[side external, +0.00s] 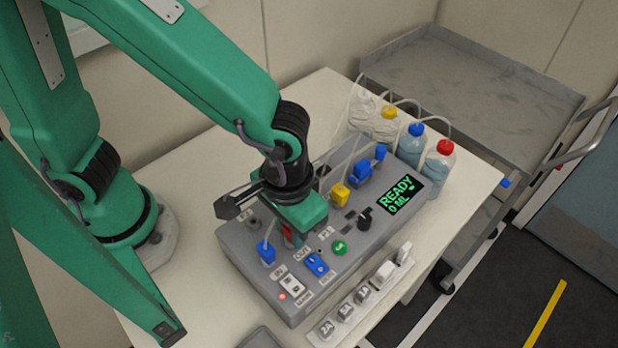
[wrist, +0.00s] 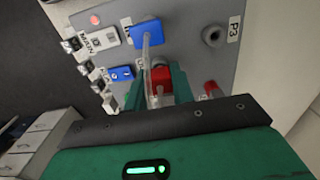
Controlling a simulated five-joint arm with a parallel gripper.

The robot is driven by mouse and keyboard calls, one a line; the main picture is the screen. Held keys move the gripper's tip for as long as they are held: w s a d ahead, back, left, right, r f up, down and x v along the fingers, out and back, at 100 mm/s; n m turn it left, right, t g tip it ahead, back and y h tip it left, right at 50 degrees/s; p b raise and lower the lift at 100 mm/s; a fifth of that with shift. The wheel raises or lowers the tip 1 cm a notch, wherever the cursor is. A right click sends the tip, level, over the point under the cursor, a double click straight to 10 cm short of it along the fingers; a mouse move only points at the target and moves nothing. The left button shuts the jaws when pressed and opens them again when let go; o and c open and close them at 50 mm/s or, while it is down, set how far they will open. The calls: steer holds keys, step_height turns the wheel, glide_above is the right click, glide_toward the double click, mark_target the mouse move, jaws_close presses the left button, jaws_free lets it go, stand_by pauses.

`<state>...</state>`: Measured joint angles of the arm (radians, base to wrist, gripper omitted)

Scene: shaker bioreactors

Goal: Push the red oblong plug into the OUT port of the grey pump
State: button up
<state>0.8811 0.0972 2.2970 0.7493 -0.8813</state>
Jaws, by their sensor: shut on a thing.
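The grey pump (side external: 238,262) is a box on the table with ports, switches and a lit screen reading READY. My gripper (side external: 290,236) is low over its panel, shut on the red oblong plug (wrist: 160,76). The plug sits between the two green fingers in the wrist view, and a thin pale tube shows beside it. In the side view only a sliver of red shows below the gripper. A label beside the plug is partly covered.
A blue plug (side external: 267,252) with a tube sits beside my gripper. A blue switch (side external: 317,265), a green knob (side external: 339,248), a black knob (side external: 365,219) and a yellow plug (side external: 340,194) stand nearby. Capped bottles (side external: 438,166) stand behind. An empty P3 port (wrist: 212,35) shows.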

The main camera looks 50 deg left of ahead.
steer(key=shift+f, duration=0.45)
stand_by(0.4)
steer(key=o, duration=1.1)
steer(key=shift+r, duration=0.2)
steer(key=shift+r, duration=3.75)
steer(key=shift+w+a+r, duration=0.2)
steer(key=shift+w+a, duration=0.05)
steer(key=shift+a, duration=0.1)
steer(key=a+r+t, duration=0.2)
steer(key=a, duration=0.6)
steer(key=w+a+r+t, duration=0.1)
steer(key=a+r, duration=0.2)
steer(key=a, duration=0.4)
steer(key=w+a+r+t, duration=0.1)
steer(key=a+r+t, duration=0.1)
steer(key=a, duration=0.6)
steer(key=shift+a+r+t, duration=0.3)
steer(key=shift+r, duration=0.2)
